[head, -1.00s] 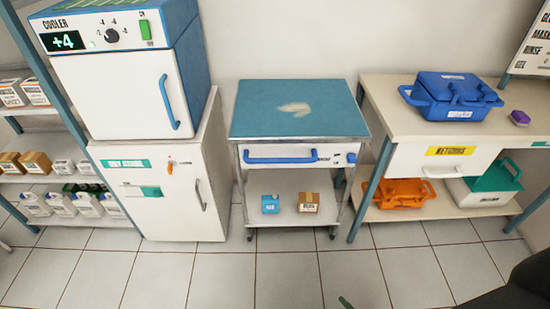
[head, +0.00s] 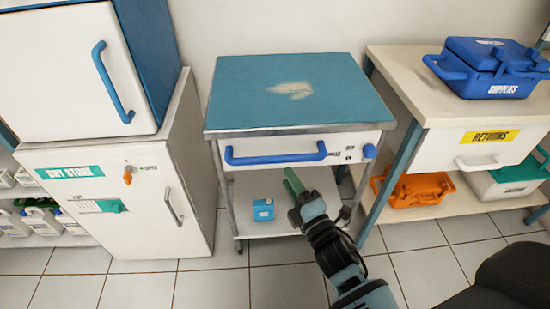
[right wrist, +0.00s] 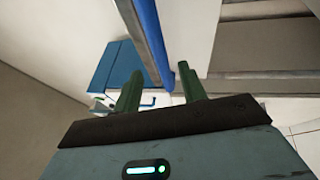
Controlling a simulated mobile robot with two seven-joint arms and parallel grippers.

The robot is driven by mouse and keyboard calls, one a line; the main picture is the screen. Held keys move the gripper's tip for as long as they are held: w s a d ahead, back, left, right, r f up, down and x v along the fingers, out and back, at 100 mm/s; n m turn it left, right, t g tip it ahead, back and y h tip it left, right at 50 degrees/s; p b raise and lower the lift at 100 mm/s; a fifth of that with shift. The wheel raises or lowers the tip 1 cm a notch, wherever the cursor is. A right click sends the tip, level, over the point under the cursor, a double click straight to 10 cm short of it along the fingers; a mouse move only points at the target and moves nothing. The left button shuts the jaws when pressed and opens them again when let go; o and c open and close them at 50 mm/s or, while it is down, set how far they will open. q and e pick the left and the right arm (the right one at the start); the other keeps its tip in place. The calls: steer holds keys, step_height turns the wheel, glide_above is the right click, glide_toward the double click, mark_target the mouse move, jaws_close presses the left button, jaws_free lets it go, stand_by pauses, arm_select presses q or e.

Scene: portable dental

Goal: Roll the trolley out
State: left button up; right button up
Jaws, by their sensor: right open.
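The trolley (head: 296,94) stands against the wall with a worn blue top, a white drawer front and a lower shelf. A blue bar handle (head: 275,157) runs across its front, with a blue knob (head: 369,150) at the right. My right gripper (head: 291,178) is open, with green fingers pointing up just below the handle's right part. In the right wrist view, a blue bar (right wrist: 148,32) appears between the two fingertips (right wrist: 160,72); I cannot tell whether it lies within their reach. The trolley's wheels are partly hidden. My left gripper is not in view.
A small blue container (head: 263,209) sits on the lower shelf. A white cabinet (head: 115,190) with a cooler (head: 75,60) on top stands at left. A bench (head: 415,75) with blue and orange boxes stands close at right. Tiled floor (head: 210,291) lies free in front.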

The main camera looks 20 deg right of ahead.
mark_target(276, 160)
steer(key=shift+b+x, duration=0.3)
steer(key=shift+x, duration=3.55)
steer(key=shift+c, duration=0.2)
jaws_close()
